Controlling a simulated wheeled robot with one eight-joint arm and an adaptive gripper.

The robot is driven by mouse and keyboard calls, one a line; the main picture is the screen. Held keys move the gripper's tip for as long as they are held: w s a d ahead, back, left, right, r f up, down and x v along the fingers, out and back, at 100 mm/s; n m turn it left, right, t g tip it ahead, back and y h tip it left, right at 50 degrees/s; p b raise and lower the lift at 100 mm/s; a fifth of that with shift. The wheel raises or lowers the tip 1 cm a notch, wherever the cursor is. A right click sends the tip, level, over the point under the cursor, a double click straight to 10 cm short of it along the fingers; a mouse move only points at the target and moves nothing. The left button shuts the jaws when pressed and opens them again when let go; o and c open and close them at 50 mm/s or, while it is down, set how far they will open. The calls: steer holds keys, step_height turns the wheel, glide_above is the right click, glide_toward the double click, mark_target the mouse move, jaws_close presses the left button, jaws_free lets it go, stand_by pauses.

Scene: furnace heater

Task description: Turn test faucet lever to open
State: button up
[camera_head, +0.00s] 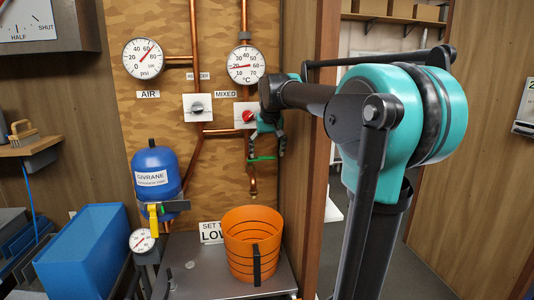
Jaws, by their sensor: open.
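A green lever (263,158) sits on a copper faucet pipe (253,190) on the right side of the plywood panel, above an orange bucket (252,236). My gripper (268,152) hangs down from the end of my arm in front of this pipe, just above and around the lever's height. Its dark fingers are apart, one near the pipe and one to the right. I cannot tell whether a finger touches the lever. The gripper covers part of the pipe above the lever.
A mixed temperature gauge (245,66), a red knob (248,116) and a grey knob (197,107) are close to my arm. A blue tank (156,172) with a yellow handle (153,221) stands left. A wooden post (326,120) borders the right.

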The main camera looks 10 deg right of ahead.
steer(key=shift+f, duration=0.15)
steer(key=c, duration=1.7)
